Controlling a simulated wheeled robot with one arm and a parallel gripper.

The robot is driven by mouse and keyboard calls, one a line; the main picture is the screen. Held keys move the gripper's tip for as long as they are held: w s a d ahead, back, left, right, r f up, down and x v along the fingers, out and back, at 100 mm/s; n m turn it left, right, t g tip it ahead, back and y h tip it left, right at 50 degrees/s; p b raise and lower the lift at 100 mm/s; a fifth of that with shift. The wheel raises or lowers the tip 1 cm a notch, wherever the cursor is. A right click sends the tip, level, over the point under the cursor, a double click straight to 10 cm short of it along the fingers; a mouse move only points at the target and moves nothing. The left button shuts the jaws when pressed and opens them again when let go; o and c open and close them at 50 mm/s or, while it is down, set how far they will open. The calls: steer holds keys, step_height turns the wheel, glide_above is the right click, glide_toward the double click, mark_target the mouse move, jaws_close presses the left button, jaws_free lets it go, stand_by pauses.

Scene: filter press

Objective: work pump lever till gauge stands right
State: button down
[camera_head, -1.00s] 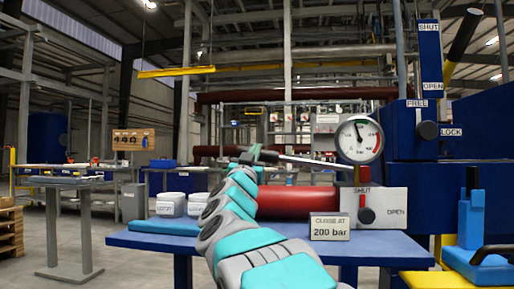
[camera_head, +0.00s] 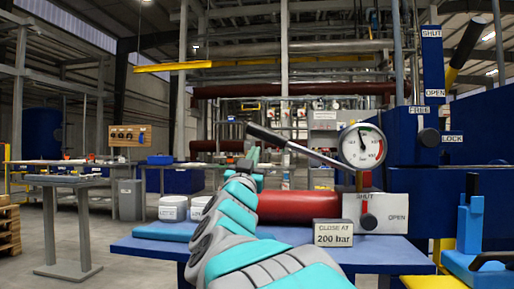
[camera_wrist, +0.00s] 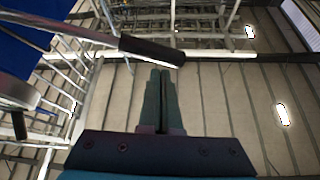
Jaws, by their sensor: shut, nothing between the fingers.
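The pump lever (camera_head: 313,153) is a pale rod with a black grip (camera_head: 266,135). It slopes up to the left from the pump. My gripper (camera_head: 253,153) is shut and empty, just below the grip; contact cannot be told. In the wrist view, the shut fingers (camera_wrist: 160,75) point up towards the dark grip (camera_wrist: 151,50), which crosses just beyond their tips. The round gauge (camera_head: 362,147) has a white dial with green at the top and red at the right. Its needle points roughly upward, near the green; the exact reading is too small to tell.
A sign (camera_head: 333,232) reads "CLOSE AT 200 bar". The valve knob (camera_head: 368,221) has its red handle towards SHUT. A red cylinder (camera_head: 299,207) lies on the blue bench (camera_head: 287,234). White tubs (camera_head: 173,208) stand at left. Blue press parts (camera_head: 470,215) crowd the right.

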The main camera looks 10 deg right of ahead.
steer(key=shift+v, duration=1.6)
